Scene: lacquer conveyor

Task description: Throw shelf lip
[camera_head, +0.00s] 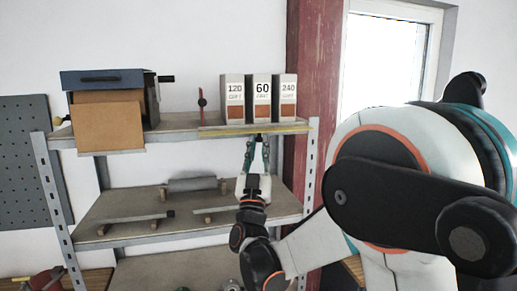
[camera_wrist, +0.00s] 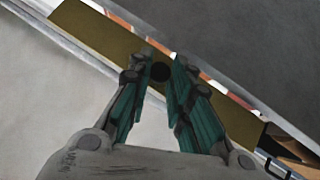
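The shelf lip is a brass-yellow strip (camera_head: 290,128) along the front edge of the top shelf, at its right half. It crosses the wrist view diagonally as an olive-brown band (camera_wrist: 103,35). A dark round knob (camera_wrist: 161,72) shows on the band. My gripper (camera_head: 258,143) is just below the lip, pointing up at it. In the wrist view my gripper's teal fingers (camera_wrist: 165,58) stand apart, one on each side of the knob. Whether they touch or grip the knob cannot be told.
Several grit boxes (camera_head: 261,99) stand on the shelf behind the lip. A red upright piece (camera_head: 202,100) is at the lip's left end. A brown bin (camera_head: 107,121) sits farther left. The lower shelf (camera_head: 130,209) holds rollers and bars. A red post (camera_head: 307,80) rises at right.

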